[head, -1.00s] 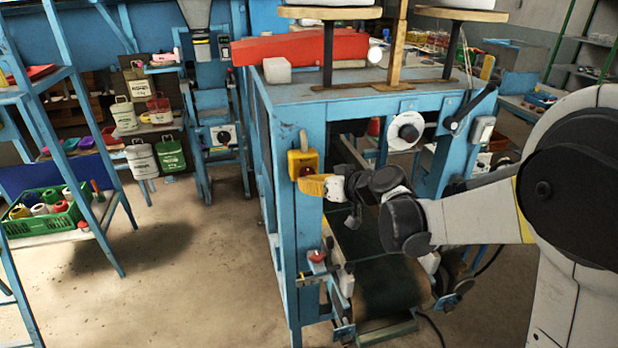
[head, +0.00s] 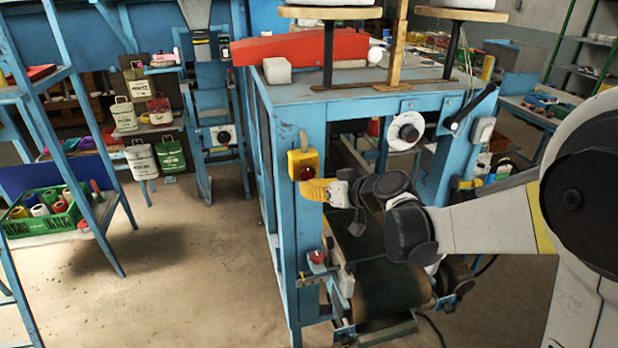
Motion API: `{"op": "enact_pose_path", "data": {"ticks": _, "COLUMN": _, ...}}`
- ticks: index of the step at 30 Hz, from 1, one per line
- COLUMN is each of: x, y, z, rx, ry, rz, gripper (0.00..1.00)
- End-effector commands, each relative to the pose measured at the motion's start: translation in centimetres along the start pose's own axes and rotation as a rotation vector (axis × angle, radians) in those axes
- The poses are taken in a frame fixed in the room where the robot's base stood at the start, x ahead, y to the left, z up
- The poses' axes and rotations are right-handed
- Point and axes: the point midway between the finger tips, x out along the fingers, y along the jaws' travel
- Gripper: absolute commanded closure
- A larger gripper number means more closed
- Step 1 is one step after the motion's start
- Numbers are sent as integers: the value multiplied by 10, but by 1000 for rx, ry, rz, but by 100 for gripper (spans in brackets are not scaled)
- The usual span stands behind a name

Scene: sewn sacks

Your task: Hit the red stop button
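A yellow box (head: 302,158) is fixed to the front corner post of the blue machine frame, with a dark red round button (head: 305,173) on its lower face. Another red knob-like button (head: 318,257) sits lower on the same post. My gripper (head: 308,190), with a yellow end, is just below the upper button and slightly right of it, pointing left. I cannot tell whether it touches the box. The fingers are too small and seen side-on to show whether they are open or shut.
The blue machine frame (head: 285,230) stands close around my gripper. A dark conveyor belt (head: 385,285) lies below my arm. A white disc with a dark hub (head: 406,132) and a black-handled lever (head: 474,107) are on the frame to the right. The floor at left is clear.

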Motion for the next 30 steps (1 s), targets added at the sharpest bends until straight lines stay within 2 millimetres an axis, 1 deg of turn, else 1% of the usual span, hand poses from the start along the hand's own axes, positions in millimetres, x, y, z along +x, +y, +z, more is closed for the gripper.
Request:
{"op": "enact_pose_path", "data": {"ticks": 12, "x": -31, "y": -16, "z": 17, "rx": 0, "ry": 0, "rz": 0, "gripper": 100}}
{"op": "enact_pose_path", "data": {"ticks": 15, "x": -36, "y": -19, "z": 20, "rx": 0, "ry": 0, "rz": 0, "gripper": 100}}
{"op": "enact_pose_path", "data": {"ticks": 19, "x": -39, "y": -21, "z": 21, "rx": 0, "ry": 0, "rz": 0, "gripper": 100}}
{"op": "enact_pose_path", "data": {"ticks": 30, "x": -39, "y": -21, "z": 21, "rx": 0, "ry": 0, "rz": 0, "gripper": 100}}
